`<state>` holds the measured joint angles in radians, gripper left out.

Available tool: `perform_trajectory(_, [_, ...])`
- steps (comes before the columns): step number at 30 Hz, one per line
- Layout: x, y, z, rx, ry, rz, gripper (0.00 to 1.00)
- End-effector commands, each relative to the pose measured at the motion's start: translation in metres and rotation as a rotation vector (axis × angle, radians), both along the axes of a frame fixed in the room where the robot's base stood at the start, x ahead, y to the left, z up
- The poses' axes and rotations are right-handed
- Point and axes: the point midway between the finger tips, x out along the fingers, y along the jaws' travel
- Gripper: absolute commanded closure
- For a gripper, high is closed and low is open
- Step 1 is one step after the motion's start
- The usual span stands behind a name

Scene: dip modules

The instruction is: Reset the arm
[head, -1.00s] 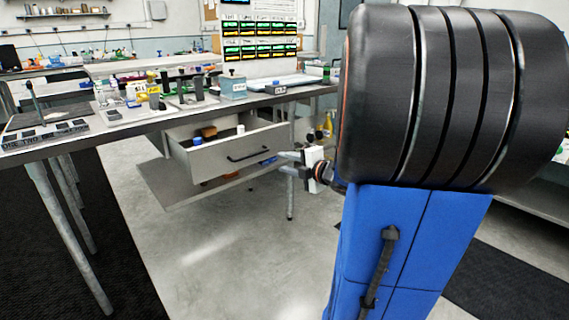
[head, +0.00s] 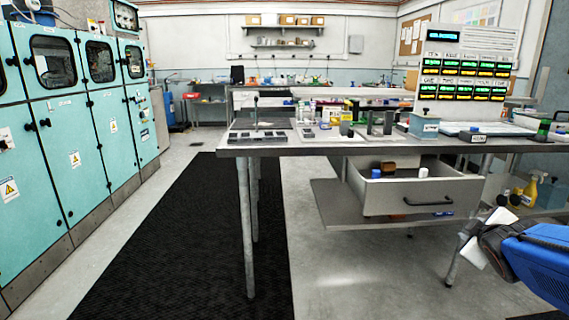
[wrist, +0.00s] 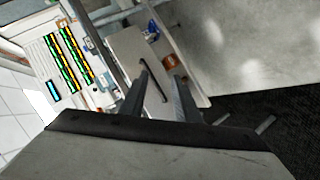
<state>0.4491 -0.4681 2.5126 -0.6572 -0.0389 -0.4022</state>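My arm shows at the right edge of the head view as a blue and black link. The gripper's fingers are not clear there. In the wrist view my gripper (wrist: 158,66) shows two grey fingers standing apart with nothing between them. Behind them, farther off, the open drawer (wrist: 128,48) shows tilted in the picture. In the head view the drawer (head: 420,197) is pulled out under the workbench (head: 330,150), holding a brown item, a blue item and a white item. My arm is right of the drawer and apart from it.
Small modules and boxes stand on the workbench. A display panel (head: 463,78) stands at its back. Teal cabinets (head: 60,140) line the left. A black mat (head: 170,245) lies on clear floor between them. A yellow spray bottle (head: 530,192) stands under the bench at right.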

Motion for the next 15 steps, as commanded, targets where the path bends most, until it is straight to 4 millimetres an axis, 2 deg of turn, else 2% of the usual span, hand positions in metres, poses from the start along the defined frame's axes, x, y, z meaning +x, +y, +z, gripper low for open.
perform_trajectory(8, [-0.066, 0.069, -0.031, 0.369, 0.113, -0.196, 0.71])
perform_trajectory(15, [-0.14, 0.145, -0.063, 0.673, 0.296, -0.313, 0.71])
